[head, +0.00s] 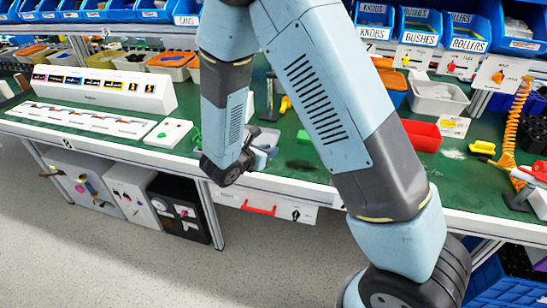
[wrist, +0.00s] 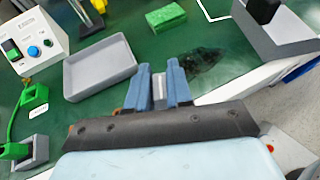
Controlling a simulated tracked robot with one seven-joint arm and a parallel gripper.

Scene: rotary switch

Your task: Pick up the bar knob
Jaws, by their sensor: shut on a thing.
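My gripper (wrist: 160,78) is shut on a small light grey piece, which I take to be the bar knob (wrist: 159,95). Only a narrow part of it shows between the two blue fingers; the rest is hidden. In the head view my gripper (head: 268,153) is over the green worktop near its front edge, and the held piece cannot be made out there.
A shallow grey tray (wrist: 100,68) lies left of the fingers. A green block (wrist: 166,17) and a dark patch (wrist: 205,62) are on the mat. A control box (wrist: 30,40) stands at far left. A red bin (head: 421,136) is farther right on the worktop (head: 300,150).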

